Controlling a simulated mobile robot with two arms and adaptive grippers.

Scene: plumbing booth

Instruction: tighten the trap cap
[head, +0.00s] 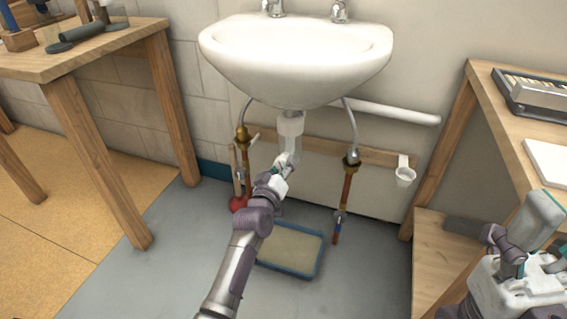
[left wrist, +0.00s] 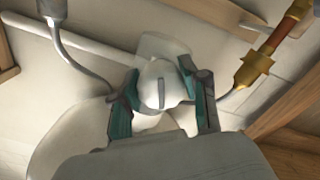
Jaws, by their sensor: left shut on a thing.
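The white trap (head: 291,140) hangs under the sink. In the left wrist view the trap cap (left wrist: 153,86) is a rounded white piece with a dark slot line on its face. My left gripper (head: 284,164) is at the bottom of the trap; its two teal fingers, also in the left wrist view (left wrist: 161,100), are shut on opposite sides of the cap. In the head view the gripper mostly hides the cap. My right gripper (head: 515,255) is at the lower right, away from the trap, and its fingers are not clear.
The white sink (head: 295,65) is overhead. Supply pipes with brass valves flank the trap, the left (head: 242,140) and the right (head: 351,162). A blue-rimmed tray (head: 290,273) lies on the floor below. Wooden benches stand left (head: 110,62) and right (head: 480,95).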

